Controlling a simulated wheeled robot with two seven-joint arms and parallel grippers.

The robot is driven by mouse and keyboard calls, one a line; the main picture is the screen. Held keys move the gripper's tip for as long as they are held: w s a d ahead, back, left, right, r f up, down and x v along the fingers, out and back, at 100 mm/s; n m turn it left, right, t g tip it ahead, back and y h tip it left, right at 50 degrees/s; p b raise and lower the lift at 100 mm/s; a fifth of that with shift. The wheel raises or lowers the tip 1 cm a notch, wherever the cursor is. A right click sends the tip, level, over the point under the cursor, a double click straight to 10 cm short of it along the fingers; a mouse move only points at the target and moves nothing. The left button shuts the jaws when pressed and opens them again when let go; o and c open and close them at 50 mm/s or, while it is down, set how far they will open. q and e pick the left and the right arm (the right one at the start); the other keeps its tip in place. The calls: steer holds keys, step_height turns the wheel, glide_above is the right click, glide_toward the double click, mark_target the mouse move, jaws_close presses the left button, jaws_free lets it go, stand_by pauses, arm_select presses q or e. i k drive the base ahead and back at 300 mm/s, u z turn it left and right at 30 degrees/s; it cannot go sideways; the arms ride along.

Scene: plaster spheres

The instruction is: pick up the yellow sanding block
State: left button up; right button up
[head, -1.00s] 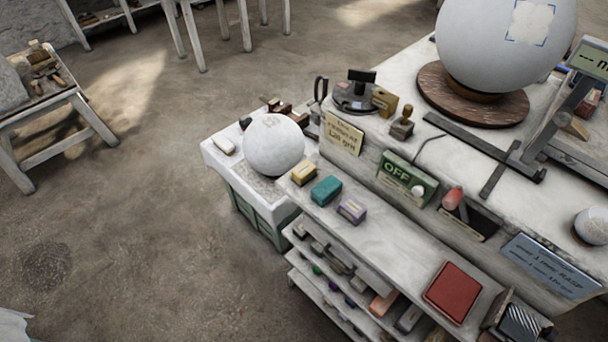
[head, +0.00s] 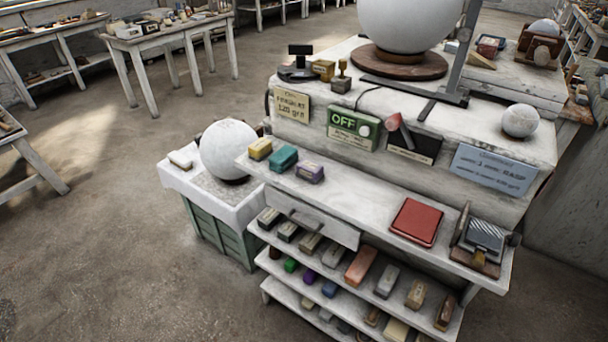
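The yellow sanding block (head: 260,149) lies at the left end of the upper front shelf (head: 355,200), in the head view. A teal block (head: 283,158) sits just to its right, and a purple block (head: 310,172) sits right of that. A white sphere (head: 229,150) stands close by on the left, on a lower green crate-like stand. Neither of my grippers shows in the head view.
A red pad (head: 416,222) and a tool with a striped face (head: 484,238) lie further right on the shelf. Lower shelves hold several blocks. A green OFF box (head: 353,127) stands behind. The floor at left (head: 100,230) is clear.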

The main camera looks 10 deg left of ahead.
mark_target(258, 150)
steer(key=z, duration=0.3)
steer(key=k, duration=0.45)
steer(key=u, duration=0.8)
steer(key=i, duration=1.5)
steer(key=z, duration=0.8)
